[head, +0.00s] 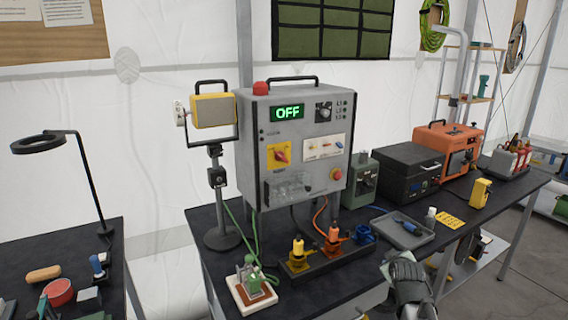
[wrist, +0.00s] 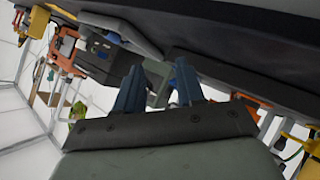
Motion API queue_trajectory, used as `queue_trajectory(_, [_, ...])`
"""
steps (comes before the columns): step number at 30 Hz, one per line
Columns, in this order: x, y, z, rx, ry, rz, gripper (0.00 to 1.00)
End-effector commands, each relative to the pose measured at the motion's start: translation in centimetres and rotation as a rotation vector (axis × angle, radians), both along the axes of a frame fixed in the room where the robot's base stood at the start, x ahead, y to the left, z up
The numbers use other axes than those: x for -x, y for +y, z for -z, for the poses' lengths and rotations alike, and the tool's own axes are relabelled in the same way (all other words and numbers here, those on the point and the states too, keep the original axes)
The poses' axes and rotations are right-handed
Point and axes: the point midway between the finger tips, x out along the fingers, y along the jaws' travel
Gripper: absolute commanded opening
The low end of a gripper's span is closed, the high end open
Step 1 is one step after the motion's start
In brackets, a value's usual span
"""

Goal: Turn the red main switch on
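The red main switch (head: 281,153) is a red rotary knob on a yellow plate, on the left of the front of a grey control box (head: 305,180). The green display (head: 288,113) above it reads OFF. My gripper's two blue fingers stand apart in the wrist view (wrist: 159,82), with nothing visible held between them. In the head view my grey arm end shows at the bottom, right of the box and lower than the switch, clear of it; the fingertips are hard to make out there. I cannot find the switch in the wrist view.
A red button (head: 335,174) and a clear cover (head: 288,186) sit low on the box front. Orange and blue plugs (head: 330,240) stand on the table before it. A grey tray (head: 402,233) lies right of them. A lamp stand (head: 216,185) is on the left.

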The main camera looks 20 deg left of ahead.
Motion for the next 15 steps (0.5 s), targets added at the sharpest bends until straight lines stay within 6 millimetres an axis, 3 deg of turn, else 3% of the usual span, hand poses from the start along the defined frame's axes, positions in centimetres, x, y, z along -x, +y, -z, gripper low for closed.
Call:
queue_trajectory(1, [-0.7, 2.0, -1.8, 0.004, -0.018, -0.032, 0.38])
queue_trajectory(7, [-1.4, 9.5, -8.6, 0.024, -0.084, -0.153, 0.38])
queue_trajectory(15, [-0.1, 19.7, -18.6, 0.043, -0.180, -0.317, 0.38])
